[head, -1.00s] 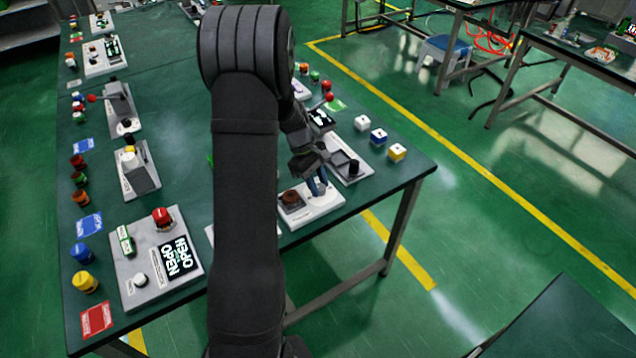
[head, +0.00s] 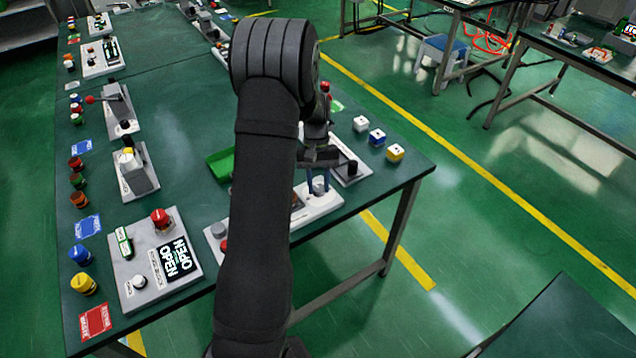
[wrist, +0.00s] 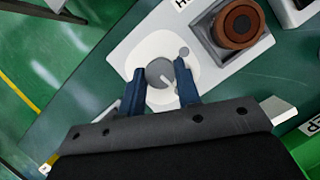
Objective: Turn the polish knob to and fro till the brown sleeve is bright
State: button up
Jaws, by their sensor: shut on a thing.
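In the wrist view the polish knob (wrist: 161,72) is a round grey knob with a white pointer line, set on a white plate. My gripper (wrist: 158,84) is shut on it, with one blue finger at each side. The brown sleeve (wrist: 239,23) sits upright in a dark square holder on the same unit, up and right of the knob. It is dull reddish brown with a dark centre hole. In the head view my gripper (head: 318,186) is down at the white unit (head: 322,205) near the table's right edge; my arm hides most of the sleeve there.
A grey unit with a black knob (head: 351,167) stands just behind my gripper. A green tray (head: 220,163) and a unit with a red button (head: 160,217) are left of my arm. Open floor lies beyond the table edge.

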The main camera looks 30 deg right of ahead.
jog(key=shift+m, duration=0.5)
jog(key=shift+t, duration=0.3)
jog(key=o, duration=1)
jog(key=shift+c, duration=0.2)
jog(key=v, duration=1.7)
jog(key=shift+d, duration=0.45)
jog(key=shift+w+r, duration=0.1)
jog(key=shift+w, duration=0.05)
